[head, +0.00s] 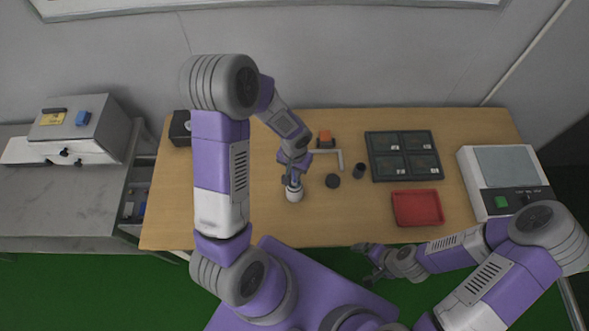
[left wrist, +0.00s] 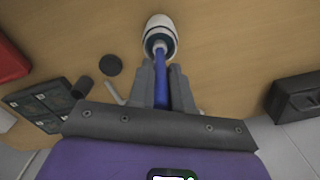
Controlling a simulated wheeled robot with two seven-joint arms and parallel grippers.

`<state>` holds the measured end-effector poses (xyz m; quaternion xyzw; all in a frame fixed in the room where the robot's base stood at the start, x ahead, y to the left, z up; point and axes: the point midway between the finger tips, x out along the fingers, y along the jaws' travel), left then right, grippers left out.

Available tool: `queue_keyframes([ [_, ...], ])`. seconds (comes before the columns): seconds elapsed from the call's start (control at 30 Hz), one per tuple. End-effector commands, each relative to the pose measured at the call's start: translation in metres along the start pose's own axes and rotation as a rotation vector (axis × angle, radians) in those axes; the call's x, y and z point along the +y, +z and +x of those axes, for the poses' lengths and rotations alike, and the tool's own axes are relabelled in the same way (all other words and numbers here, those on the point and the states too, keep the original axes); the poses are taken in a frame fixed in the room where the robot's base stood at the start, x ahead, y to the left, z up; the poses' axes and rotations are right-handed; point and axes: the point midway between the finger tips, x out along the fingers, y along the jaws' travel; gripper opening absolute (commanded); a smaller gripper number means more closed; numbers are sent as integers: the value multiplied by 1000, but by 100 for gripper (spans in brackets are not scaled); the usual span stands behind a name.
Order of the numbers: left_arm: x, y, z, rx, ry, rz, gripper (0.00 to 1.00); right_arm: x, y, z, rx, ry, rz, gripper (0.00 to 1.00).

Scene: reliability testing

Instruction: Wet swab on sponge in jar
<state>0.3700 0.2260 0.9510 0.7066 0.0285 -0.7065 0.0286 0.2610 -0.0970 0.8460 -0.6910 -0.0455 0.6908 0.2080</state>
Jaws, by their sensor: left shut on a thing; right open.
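A small white jar (head: 294,194) stands on the wooden table below my left gripper; in the left wrist view the jar (left wrist: 160,32) has a dark band and an open mouth. My left gripper (head: 292,180) is shut on a blue swab handle (left wrist: 161,85), which points down to the jar's mouth. The swab's tip is hidden at the mouth, and so is the sponge; I cannot tell if they touch. My right gripper (head: 370,262) is open and empty in front of the table's front edge, over the green floor.
A black disc (head: 332,181) and a dark cylinder (head: 359,170) lie right of the jar. Further right are a dark compartment tray (head: 370,157), a red tray (head: 417,208) and a white device (head: 480,189). An orange-topped item (head: 325,140) and a black box (head: 180,128) stand behind.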

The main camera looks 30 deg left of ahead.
Motion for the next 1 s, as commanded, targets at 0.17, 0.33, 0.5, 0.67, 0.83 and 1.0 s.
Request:
queue_keyframes([
  [0.17, 0, 0, 2, 0, 0, 0, 0, 1, 0, 3, 0, 0, 0, 97],
  [0.33, 0, 0, 4, 0, 0, 0, 0, 2, 0, 4, 0, 0, 0, 97],
  [0.5, 0, 0, 6, 0, 0, 0, 0, 2, 0, 6, 0, 0, 0, 97],
  [0.67, 0, 0, 7, 0, 0, 0, 0, 3, 0, 7, 0, 0, 0, 97],
  [0.83, 0, 0, 7, 0, 0, 0, 0, 3, 0, 7, 0, 0, 0, 97],
  [1.0, 0, 0, 7, 0, 0, 0, 0, 3, 0, 8, 0, 0, 0, 97],
])
